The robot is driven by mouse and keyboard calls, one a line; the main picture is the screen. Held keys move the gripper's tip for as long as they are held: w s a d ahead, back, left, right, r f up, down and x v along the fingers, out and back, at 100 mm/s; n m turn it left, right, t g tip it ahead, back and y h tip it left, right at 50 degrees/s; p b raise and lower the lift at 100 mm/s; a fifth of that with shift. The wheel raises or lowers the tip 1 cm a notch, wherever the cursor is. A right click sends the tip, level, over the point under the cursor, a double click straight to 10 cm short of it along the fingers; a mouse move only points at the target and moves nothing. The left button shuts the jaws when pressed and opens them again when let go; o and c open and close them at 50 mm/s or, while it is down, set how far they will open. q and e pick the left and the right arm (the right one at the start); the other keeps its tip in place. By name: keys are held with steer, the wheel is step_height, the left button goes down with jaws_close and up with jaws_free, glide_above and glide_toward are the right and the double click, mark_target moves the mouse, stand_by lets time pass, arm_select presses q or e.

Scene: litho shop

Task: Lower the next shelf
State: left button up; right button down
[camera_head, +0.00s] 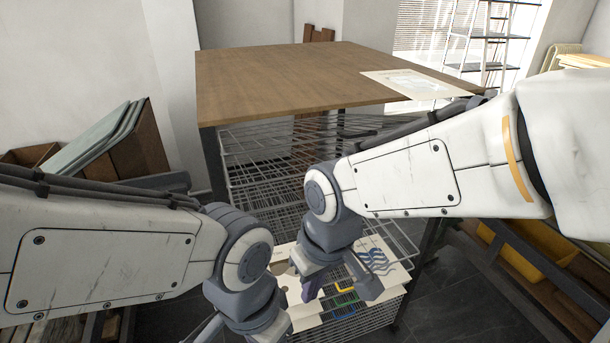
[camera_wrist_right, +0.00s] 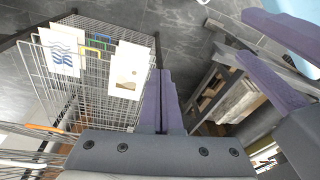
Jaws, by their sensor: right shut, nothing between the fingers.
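The drying rack has wire shelves (camera_head: 265,150) under a wooden top. Several shelves are stacked close together high up, and a lower shelf carries paper prints. One print has blue waves (camera_head: 375,258); a second print (camera_head: 305,310) lies left of it. Yellow (camera_head: 346,290), green and blue tabs show at the front edges of lower shelves. An orange tab (camera_wrist_right: 43,128) shows in the right wrist view. My right gripper (camera_head: 312,286) is shut and empty above the prints' front edge; its purple fingers (camera_wrist_right: 161,78) meet. My left gripper's purple fingers (camera_wrist_right: 268,58) stand apart; its wrist hides part of the rack.
A sheet (camera_head: 415,84) lies on the rack's wooden top (camera_head: 280,75). Boards lean in a brown bin (camera_head: 140,140) at left. A wooden unit with a yellow bin (camera_head: 535,240) stands at right. Dark floor (camera_head: 450,290) is clear between it and the rack.

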steer(key=w+r+m+t+p, duration=0.15)
steer(key=w+p, duration=0.25)
steer(key=w, duration=1.1)
steer(key=w+r+m+t+p, duration=0.1)
steer(key=w+r+t+p, duration=0.2)
steer(key=w, duration=1.1)
steer(key=shift+g, duration=0.35)
steer(key=p+x, duration=0.1)
steer(key=x, duration=0.2)
steer(key=p+x, duration=0.1)
steer(key=x, duration=0.2)
steer(key=p+x, duration=0.1)
steer(key=x, duration=0.3)
steer(key=shift+d+p, duration=0.3)
arm_select(q)
step_height(320, 180, up, 12)
steer(key=shift+r, duration=0.2)
